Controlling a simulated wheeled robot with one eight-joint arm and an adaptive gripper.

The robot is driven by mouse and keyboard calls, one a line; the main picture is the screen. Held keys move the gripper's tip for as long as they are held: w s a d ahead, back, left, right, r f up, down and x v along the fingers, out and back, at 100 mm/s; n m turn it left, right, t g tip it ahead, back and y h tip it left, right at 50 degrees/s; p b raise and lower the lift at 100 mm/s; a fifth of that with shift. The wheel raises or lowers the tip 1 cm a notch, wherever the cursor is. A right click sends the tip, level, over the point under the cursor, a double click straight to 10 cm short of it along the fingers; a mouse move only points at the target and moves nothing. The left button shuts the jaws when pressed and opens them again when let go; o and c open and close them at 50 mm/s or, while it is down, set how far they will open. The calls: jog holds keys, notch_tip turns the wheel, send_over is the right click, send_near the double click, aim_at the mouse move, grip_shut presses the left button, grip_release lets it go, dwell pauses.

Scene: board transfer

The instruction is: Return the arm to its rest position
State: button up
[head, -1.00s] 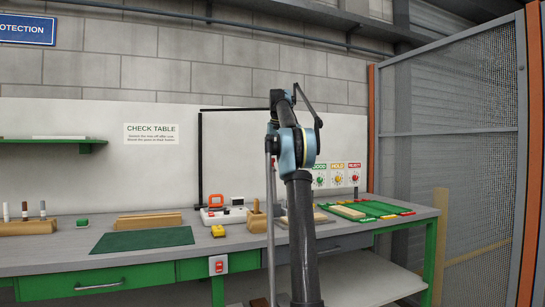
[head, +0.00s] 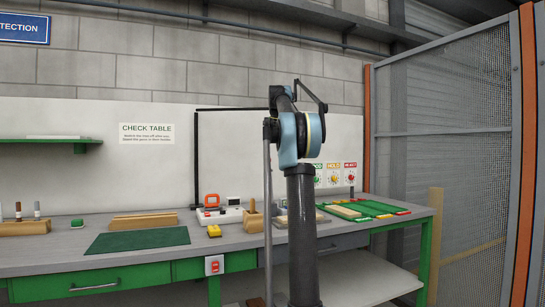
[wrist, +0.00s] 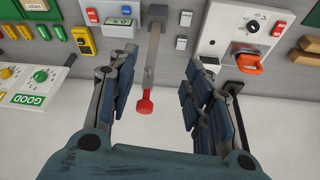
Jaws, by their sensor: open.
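My gripper (wrist: 160,68) shows in the wrist view with its two dark blue jointed fingers spread wide apart. Nothing is held between them. In the head view my arm stands up in the middle of the picture, and its links hide the gripper. Between and beyond the fingers, the wrist view shows a grey bar with a red tip (wrist: 145,103), apart from both fingers.
The grey workbench (head: 60,258) runs across the head view. A mesh fence (head: 440,150) stands at the right. An orange-handled device (wrist: 248,62) shows in the wrist view.

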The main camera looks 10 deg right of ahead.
jog(key=s+a+f, duration=0.2)
jog(key=s+f, duration=0.4)
jog(key=s, duration=0.3)
jog(key=s+a+f, duration=0.2)
jog(key=s+f, duration=0.3)
jog(key=s, duration=0.5)
jog(key=s+a+f, duration=0.2)
jog(key=s+f, duration=0.4)
jog(key=s, duration=0.3)
jog(key=s+a+f+g, duration=0.1)
jog(key=s+a+f, duration=0.1)
jog(key=s+f, duration=2.5)
notch_tip(320, 180, down, 4)
jog(key=shift+r+g, duration=0.1)
jog(key=shift+g, duration=0.3)
jog(key=shift+w+f, duration=0.2)
jog(key=shift+w, duration=0.2)
